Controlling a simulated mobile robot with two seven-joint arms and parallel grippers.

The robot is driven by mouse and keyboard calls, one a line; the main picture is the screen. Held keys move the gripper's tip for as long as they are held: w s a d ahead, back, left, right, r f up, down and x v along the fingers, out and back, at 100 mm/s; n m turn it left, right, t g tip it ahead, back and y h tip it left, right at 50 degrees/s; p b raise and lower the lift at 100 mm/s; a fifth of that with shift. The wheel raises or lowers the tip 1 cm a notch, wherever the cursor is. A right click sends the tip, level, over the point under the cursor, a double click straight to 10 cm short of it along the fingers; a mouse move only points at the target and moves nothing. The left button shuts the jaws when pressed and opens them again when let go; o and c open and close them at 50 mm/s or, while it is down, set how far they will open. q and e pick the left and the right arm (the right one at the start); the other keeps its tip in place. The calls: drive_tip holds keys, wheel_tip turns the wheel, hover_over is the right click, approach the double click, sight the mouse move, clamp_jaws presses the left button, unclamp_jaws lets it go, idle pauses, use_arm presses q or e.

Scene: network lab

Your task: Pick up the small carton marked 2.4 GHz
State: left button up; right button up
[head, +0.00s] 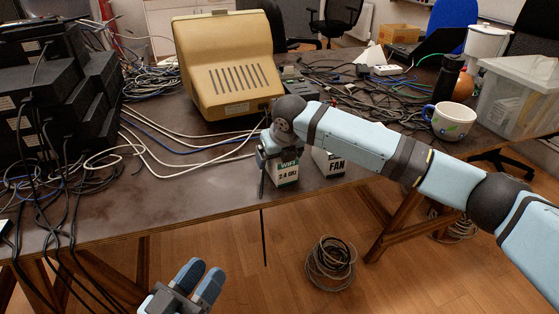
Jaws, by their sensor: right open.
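The small white and green carton marked WIFI 2.4 GHz (287,175) stands upright near the front edge of the table in the head view. My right gripper (272,166) is open at this carton, with a dark finger reaching down by its left side. The other finger is hidden, and I cannot tell whether the gripper touches the carton. The gripper and wrist cover the carton's upper part. My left gripper (198,282) is low at the bottom of the view, in front of the table and away from the carton. Its two blue fingertips lie close side by side.
A carton marked FAN (330,163) stands just right of the 2.4 GHz carton, partly behind my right arm. A beige monitor (226,65) stands behind. Loose cables (150,150) lie to the left, by stacked black devices (60,90). A mug (449,121) stands right.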

drive_tip(key=shift+f+p, duration=0.15)
drive_tip(key=shift+p, duration=0.25)
idle(0.4)
drive_tip(key=c, duration=1.1)
